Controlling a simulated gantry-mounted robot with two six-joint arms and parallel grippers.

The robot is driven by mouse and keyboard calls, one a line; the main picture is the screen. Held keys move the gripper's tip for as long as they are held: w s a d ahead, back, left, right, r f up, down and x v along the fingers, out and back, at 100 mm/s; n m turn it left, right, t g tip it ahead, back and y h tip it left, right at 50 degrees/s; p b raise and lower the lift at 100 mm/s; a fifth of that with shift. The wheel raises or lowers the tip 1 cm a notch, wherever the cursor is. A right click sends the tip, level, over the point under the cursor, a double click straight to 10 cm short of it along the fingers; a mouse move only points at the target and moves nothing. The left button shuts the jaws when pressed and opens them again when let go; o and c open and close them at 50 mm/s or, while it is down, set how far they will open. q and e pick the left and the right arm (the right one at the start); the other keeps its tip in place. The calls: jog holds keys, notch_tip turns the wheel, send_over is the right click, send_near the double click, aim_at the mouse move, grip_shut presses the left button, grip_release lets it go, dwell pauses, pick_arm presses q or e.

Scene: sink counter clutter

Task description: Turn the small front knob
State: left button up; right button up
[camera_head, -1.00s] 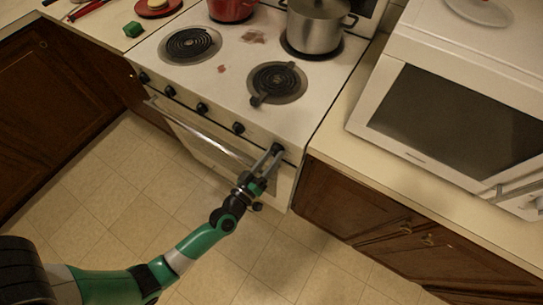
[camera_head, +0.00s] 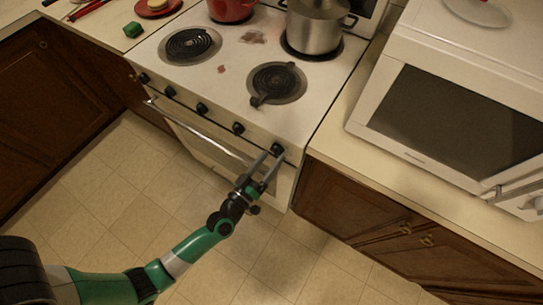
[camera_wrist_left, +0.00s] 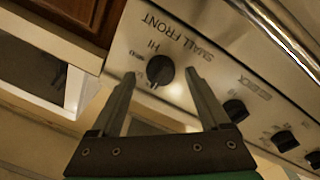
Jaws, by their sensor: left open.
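The small front knob (camera_wrist_left: 160,70) is a round black knob on the stove's front panel, under upside-down "SMALL FRONT" lettering in the left wrist view. In the head view it is the rightmost knob (camera_head: 277,149) on the stove front. My left gripper (camera_head: 270,159) is open in front of the panel, just short of this knob. In the wrist view its two fingers (camera_wrist_left: 161,82) are spread, with the knob between and beyond their tips. I cannot tell whether a finger touches it. My right gripper is not in view.
Several other black knobs (camera_head: 238,128) line the front, above the oven door handle (camera_head: 205,135). A steel pot (camera_head: 314,27) and a red pot (camera_head: 232,8) stand on the stove. A white microwave (camera_head: 455,100) stands on the right counter. The floor in front is clear.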

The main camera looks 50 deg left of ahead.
pick_arm(q)
jog(key=p+v, duration=0.1)
jog(key=v, duration=0.9)
jog(key=shift+s+p, duration=0.25)
jog(key=shift+p, duration=0.05)
